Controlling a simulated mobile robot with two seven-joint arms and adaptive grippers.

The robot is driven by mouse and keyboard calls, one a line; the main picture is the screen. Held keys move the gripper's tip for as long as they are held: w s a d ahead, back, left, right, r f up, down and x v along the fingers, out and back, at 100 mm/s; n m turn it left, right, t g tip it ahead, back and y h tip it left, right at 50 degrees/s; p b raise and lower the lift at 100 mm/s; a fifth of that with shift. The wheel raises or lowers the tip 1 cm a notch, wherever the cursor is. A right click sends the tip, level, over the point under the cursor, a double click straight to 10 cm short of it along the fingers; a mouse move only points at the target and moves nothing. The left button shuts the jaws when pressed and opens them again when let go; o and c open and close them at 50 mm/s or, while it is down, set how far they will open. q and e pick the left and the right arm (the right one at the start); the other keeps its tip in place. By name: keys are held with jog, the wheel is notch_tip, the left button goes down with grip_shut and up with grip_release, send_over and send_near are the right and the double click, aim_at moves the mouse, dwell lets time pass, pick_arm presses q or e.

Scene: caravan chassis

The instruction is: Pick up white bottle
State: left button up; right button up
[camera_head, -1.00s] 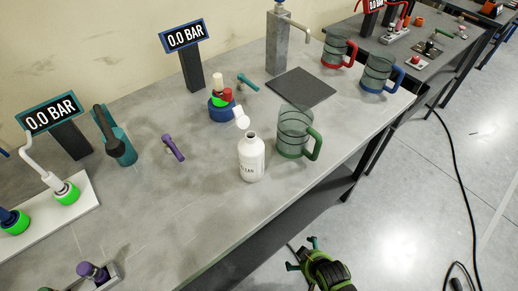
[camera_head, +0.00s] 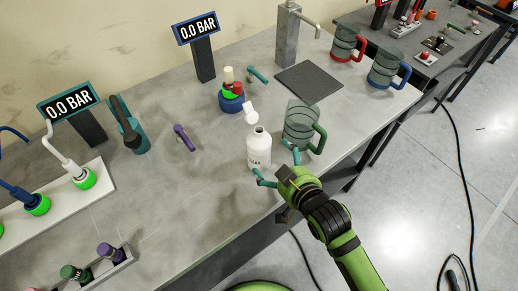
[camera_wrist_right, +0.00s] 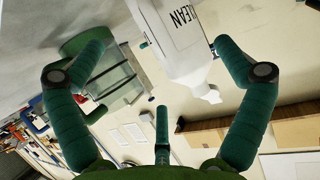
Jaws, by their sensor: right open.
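The white bottle (camera_head: 258,152) stands upright and uncapped near the front edge of the grey table, with dark lettering on it. My right gripper (camera_head: 277,167) is open at the table's front edge, its teal fingers spread just in front of the bottle. In the right wrist view the bottle (camera_wrist_right: 180,45) shows between the open fingers (camera_wrist_right: 160,45), nearer the right-hand one. I cannot tell whether a finger touches it. A white cap-like piece (camera_head: 250,112) is just behind the bottle. My left gripper is not in view.
A clear jug with a green handle (camera_head: 300,128) stands close to the right of the bottle, near one fingertip.

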aim_at(268, 153)
jog(key=shift+w+a+r, duration=0.2)
jog(key=shift+w+a, duration=0.15)
jog(key=shift+w+a+t+y, duration=0.15)
jog(key=shift+w+t+y, duration=0.15)
jog(key=shift+p+x, duration=1)
jog(key=shift+x, duration=2.1)
jog(key=shift+f, duration=0.1)
jog(key=c, duration=1.2)
